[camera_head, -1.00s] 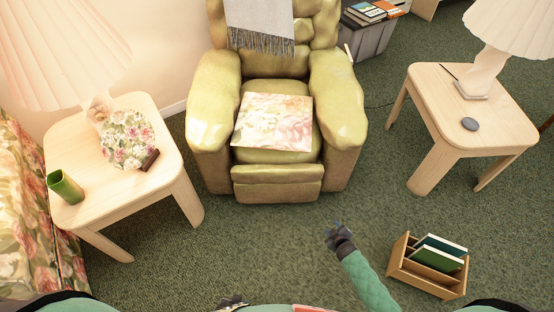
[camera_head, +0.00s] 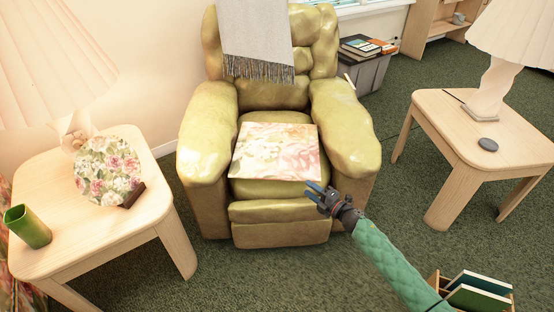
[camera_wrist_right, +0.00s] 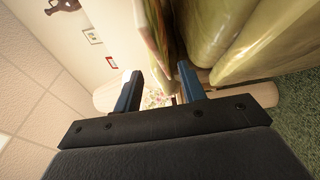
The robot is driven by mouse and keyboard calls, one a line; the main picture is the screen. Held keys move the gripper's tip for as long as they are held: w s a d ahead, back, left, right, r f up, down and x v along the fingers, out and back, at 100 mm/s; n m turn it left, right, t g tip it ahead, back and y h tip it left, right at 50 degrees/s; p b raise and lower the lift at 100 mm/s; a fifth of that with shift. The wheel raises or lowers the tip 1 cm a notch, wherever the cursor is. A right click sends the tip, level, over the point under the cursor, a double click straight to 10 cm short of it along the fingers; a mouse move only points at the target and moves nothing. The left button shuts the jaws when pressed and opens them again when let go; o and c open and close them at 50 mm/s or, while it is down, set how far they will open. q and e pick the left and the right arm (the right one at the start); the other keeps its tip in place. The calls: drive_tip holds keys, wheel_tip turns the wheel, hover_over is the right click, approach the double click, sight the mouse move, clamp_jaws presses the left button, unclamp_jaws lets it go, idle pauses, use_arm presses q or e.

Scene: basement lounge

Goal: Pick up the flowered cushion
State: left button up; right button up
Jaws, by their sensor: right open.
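The flowered cushion (camera_head: 275,152) lies flat on the seat of the green armchair (camera_head: 281,233) in the head view. Its pink and cream top is fully visible there. My right gripper (camera_head: 314,191) is open and empty just off the cushion's front right corner, by the seat's front edge. In the right wrist view, the two blue fingers of my right gripper (camera_wrist_right: 160,88) stand apart. A flowered edge that looks like the cushion (camera_wrist_right: 154,32) shows beyond the fingers. My left gripper is not in view.
The armrests flank the cushion, and a grey throw (camera_head: 257,40) hangs over the backrest. A side table (camera_head: 100,232) at left holds a lamp, flowered plate and green cup. Another table (camera_head: 446,125) stands at right. A book rack (camera_head: 441,283) is on the floor at lower right.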

sight(297, 178)
drive_tip(key=shift+x, duration=3.75)
clamp_jaws()
